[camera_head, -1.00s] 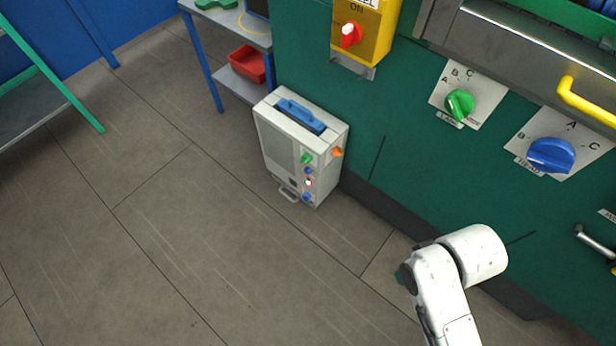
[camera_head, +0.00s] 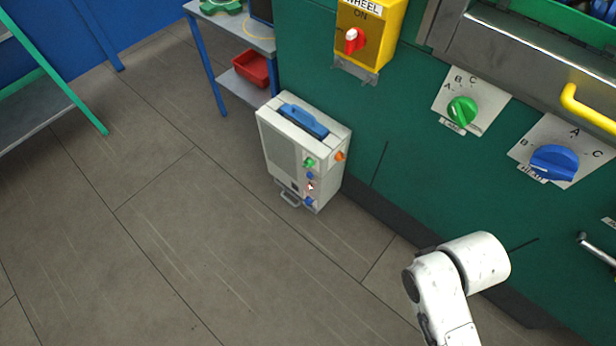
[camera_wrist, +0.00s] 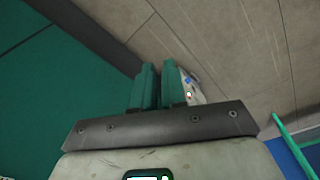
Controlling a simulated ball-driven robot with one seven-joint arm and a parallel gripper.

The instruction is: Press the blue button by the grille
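A pale grey box (camera_head: 303,150) with a blue handle (camera_head: 303,120) stands upright on the floor against the green machine. A grille (camera_head: 281,148) covers the left part of its front. Right of the grille run a green knob (camera_head: 309,163), a small blue button (camera_head: 309,175), a red-and-white light (camera_head: 310,187) and a lower blue button (camera_head: 309,202). My gripper (camera_wrist: 158,70) shows in the wrist view with its two teal fingers side by side, shut and empty. Part of the box (camera_wrist: 196,92) shows beyond the fingers, which hide the rest. The fingers appear apart from it.
The green machine (camera_head: 400,140) borders the right side, with a yellow switch box (camera_head: 384,45), a green dial (camera_head: 462,110) and a blue dial (camera_head: 554,162). A blue-legged shelf with a red bin (camera_head: 251,68) stands behind. The floor (camera_head: 190,240) left and in front is clear.

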